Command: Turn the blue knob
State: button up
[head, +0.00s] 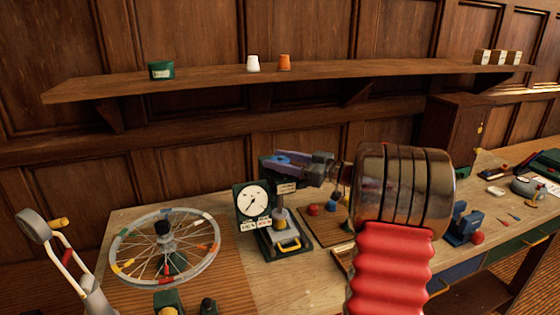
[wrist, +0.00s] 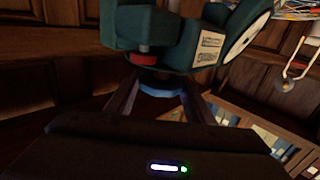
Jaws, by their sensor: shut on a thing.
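The blue knob (wrist: 160,89) sits between the two fingers of my gripper (wrist: 157,84) in the wrist view, under a dark green stand (wrist: 140,25) with a red ring above the knob. In the head view my gripper (head: 285,164) is at the top of this stand, just right of its white dial gauge (head: 254,201). A blue patch, likely the knob (head: 283,159), shows there between the fingers. The fingers are shut on the knob and cover part of it. I cannot tell how far it is turned.
A spoked wheel (head: 165,248) lies left of the gauge stand. A board with small coloured pieces (head: 314,209) is right of it, partly behind my arm. A wall shelf (head: 200,84) carries a green tin (head: 161,70) and two small cups. A blue vise-like tool (head: 463,226) stands at the right.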

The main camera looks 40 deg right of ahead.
jog(key=shift+c, duration=1.2)
jog(key=shift+m+t+h, duration=0.4)
jog(key=shift+m+h, duration=0.2)
jog(key=shift+h, duration=0.3)
jog(key=m+t+h, duration=0.1)
jog(key=m+h, duration=0.1)
jog(key=h, duration=0.1)
jog(key=shift+a+h, duration=0.1)
jog(key=shift+h, duration=0.2)
jog(key=shift+m+h, duration=1.3)
jog(key=shift+h, duration=0.55)
jog(key=shift+m+h, duration=1.3)
jog(key=shift+h, duration=0.55)
jog(key=shift+m+g+h, duration=0.3)
jog(key=shift+m+h, duration=0.2)
jog(key=shift+h, duration=0.4)
jog(key=o, duration=1.1)
jog(key=shift+c, duration=0.2)
